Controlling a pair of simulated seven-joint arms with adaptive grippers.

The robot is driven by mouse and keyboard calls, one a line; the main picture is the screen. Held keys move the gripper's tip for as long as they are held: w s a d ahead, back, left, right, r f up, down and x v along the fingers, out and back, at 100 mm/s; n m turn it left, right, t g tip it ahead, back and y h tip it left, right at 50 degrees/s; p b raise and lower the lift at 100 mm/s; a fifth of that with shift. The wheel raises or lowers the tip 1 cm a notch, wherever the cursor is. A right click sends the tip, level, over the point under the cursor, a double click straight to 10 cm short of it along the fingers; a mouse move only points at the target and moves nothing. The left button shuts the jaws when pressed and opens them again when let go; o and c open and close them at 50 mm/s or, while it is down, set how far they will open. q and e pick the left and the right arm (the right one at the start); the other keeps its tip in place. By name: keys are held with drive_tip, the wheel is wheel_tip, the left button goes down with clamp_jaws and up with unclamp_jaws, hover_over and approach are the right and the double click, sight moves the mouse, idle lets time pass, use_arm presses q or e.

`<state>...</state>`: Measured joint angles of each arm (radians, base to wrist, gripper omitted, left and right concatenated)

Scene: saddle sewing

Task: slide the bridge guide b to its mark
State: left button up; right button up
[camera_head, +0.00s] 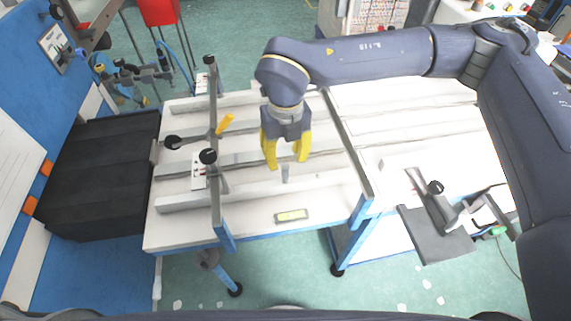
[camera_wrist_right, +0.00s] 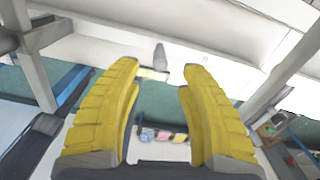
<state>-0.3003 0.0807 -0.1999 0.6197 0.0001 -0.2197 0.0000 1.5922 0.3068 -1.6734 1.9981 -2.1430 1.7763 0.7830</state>
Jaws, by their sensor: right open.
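My right gripper (camera_head: 286,162) is open, its yellow fingers pointing down over the white table between two long bars. In the right wrist view the open fingers (camera_wrist_right: 160,68) stand either side of a small grey upright peg (camera_wrist_right: 160,52), with nothing between them. The peg also shows below the fingers in the head view (camera_head: 285,174). The left bar (camera_head: 213,105) carries black knobs (camera_head: 208,156), a yellow handle (camera_head: 224,124) and a white marked plate (camera_head: 198,171). The right bar (camera_head: 345,145) is bare. I cannot tell which part is bridge guide b. My left gripper is out of view.
A yellow-green label (camera_head: 291,215) lies near the front edge of the white table (camera_head: 180,232). A black box (camera_head: 100,175) stands at the left. A clamp-like fixture (camera_head: 440,208) with a grey plate is at the right. Long rails cross the tabletop.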

wheel_tip(320, 180, up, 7)
drive_tip(key=shift+f, duration=0.2)
idle(0.6)
